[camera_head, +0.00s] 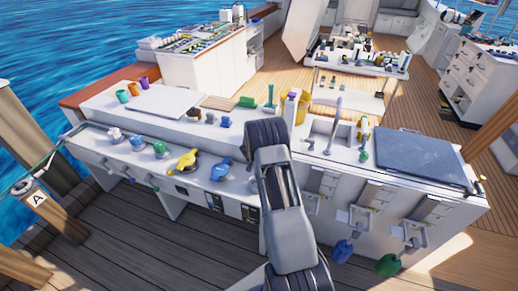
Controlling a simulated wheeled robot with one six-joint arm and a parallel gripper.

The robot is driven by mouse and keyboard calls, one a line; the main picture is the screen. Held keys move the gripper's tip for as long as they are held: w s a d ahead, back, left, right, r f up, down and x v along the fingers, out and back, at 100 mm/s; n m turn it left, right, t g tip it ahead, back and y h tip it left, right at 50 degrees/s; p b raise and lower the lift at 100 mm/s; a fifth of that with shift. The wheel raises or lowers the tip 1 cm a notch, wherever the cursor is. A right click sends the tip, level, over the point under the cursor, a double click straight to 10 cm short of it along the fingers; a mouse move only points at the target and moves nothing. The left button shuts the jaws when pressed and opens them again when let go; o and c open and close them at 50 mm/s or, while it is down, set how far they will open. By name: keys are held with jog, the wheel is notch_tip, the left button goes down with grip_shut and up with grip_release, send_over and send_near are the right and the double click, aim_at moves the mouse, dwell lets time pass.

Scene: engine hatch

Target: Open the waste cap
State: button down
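A row of fittings that look like caps or valve handles runs along the sloping front of the white counter. I see a white one (114,134), a green one (160,148), a yellow one (187,160) and a blue one (221,169). No label is readable, so I cannot tell which is the waste cap. My arm rises through the middle of the head view, in front of the counter, and hides part of its front. No gripper fingers show.
The counter holds cups (122,96), a green brush (270,96), a sink (325,130) and a dark board (420,156). Blue (342,250) and green (388,265) handles stick out at lower right. A post (50,215) stands left. Bare deck (140,235) lies in front.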

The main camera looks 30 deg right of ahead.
jog(key=shift+d+f, duration=0.15)
dwell(0.3)
jog(key=c, duration=0.8)
grip_release()
jog(key=shift+o, duration=1)
jog(key=shift+f, duration=0.1)
jog(key=shift+s, duration=0.1)
jog(key=v, duration=1.4)
jog(key=shift+w, duration=0.25)
